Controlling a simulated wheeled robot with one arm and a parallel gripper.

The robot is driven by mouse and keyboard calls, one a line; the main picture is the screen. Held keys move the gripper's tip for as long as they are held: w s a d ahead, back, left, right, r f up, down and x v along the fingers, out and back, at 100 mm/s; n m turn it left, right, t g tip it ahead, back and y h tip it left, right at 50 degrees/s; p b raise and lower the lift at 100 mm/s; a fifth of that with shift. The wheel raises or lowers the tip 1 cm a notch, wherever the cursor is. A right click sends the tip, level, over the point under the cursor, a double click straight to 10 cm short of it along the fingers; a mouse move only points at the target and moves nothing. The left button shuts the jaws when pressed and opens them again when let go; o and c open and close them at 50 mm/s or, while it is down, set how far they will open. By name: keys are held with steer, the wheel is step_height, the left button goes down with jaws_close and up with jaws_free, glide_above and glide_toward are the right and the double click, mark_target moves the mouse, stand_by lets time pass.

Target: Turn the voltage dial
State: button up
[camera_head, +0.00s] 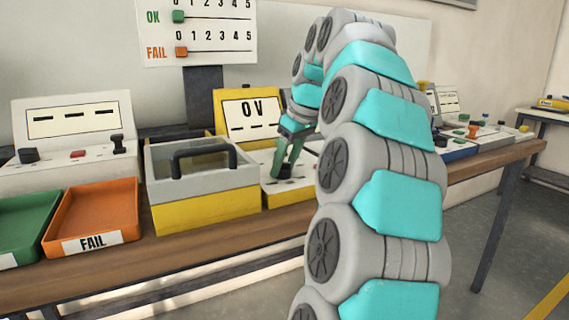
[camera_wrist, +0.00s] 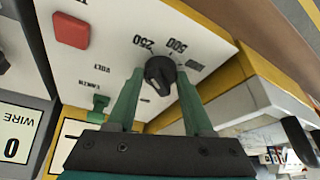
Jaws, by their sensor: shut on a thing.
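The voltage dial (camera_wrist: 160,75) is a round black knob on a white panel, with the marks 250, 500 and a blurred third one around it. In the head view the dial (camera_head: 285,171) sits low on the yellow and white tester (camera_head: 235,122), under my gripper (camera_head: 284,160). The tester's display (camera_head: 252,108) reads 0 V.
A red button (camera_wrist: 70,30) and a small green part (camera_wrist: 100,103) are near the dial. A grey and yellow box with a black handle (camera_head: 203,190) stands close left of the tester. An orange FAIL tray (camera_head: 95,215) and a green tray (camera_head: 25,225) lie farther left.

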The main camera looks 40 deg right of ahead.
jaws_close()
